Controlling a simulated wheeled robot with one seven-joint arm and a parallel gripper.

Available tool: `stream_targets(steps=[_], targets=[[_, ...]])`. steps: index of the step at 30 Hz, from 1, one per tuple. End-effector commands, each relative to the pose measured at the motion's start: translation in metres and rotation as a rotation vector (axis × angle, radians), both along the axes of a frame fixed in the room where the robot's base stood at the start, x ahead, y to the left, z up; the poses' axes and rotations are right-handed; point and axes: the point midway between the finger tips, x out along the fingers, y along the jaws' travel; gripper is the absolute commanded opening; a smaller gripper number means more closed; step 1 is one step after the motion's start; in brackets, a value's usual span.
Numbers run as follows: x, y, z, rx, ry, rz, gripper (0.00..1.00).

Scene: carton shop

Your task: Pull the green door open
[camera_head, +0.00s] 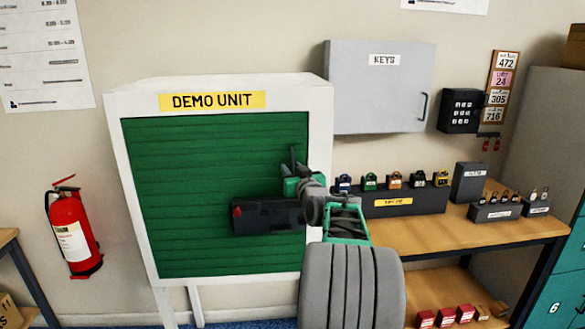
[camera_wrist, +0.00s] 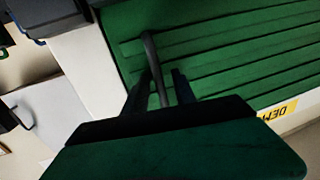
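The green slatted door (camera_head: 190,190) fills most of a white frame and looks shut. Its dark bar handle (camera_head: 293,158) is near the door's right edge, partly hidden by my gripper (camera_head: 297,178). In the wrist view the green door (camera_wrist: 220,50) lies ahead, and the dark handle (camera_wrist: 150,50) runs down between the two fingers of my gripper (camera_wrist: 163,75). The fingers are apart, one on each side of the handle, with a visible gap on the right side. I cannot tell whether the left finger touches it.
The white frame (camera_head: 220,88) carries a yellow DEMO UNIT label (camera_head: 212,101). A wooden bench (camera_head: 420,238) with padlock displays (camera_head: 405,201) stands close on the right, under a grey key cabinet (camera_head: 375,95). A red fire extinguisher (camera_head: 72,230) hangs at the left.

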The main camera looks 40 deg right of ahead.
Motion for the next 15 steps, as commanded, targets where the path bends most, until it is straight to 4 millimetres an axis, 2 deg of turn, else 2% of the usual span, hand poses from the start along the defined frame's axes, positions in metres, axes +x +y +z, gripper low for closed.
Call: stream_targets(steps=[5,15], targets=[[-0.0001,0.0003,-0.0004,0.0,0.0,0.0,0.32],[-0.0003,0.0005,-0.0003,0.0,0.001,0.0,0.04]])
